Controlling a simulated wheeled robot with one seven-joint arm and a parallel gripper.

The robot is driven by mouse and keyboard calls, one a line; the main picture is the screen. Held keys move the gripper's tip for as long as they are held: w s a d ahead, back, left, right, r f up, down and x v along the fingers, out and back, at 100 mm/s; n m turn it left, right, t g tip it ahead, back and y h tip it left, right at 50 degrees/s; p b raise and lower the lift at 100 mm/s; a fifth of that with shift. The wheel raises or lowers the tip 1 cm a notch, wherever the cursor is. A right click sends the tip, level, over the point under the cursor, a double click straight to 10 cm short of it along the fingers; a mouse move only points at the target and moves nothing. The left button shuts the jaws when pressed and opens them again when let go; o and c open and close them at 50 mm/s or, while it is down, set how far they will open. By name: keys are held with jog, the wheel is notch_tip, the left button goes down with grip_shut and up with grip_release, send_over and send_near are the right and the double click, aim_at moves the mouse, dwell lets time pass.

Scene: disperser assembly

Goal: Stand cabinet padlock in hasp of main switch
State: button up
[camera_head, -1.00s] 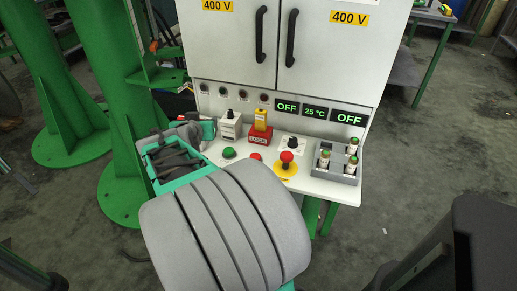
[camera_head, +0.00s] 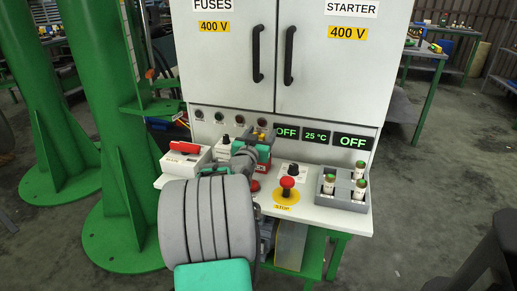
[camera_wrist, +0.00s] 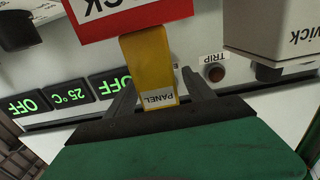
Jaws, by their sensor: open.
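My gripper also shows in the head view (camera_head: 266,140). A white box with a red handle (camera_head: 184,147), likely the main switch, stands at the console's left end. Its hasp is not clear.
A white box with a black knob (camera_wrist: 270,30) stands close beside the padlock. A red stop button (camera_head: 287,183) and a grey tray (camera_head: 343,188) with several cylinders lie to the right. The cabinet front (camera_head: 230,100) rises behind.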

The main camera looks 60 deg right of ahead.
jog(key=shift+r, duration=0.1)
grip_shut()
dwell(0.5)
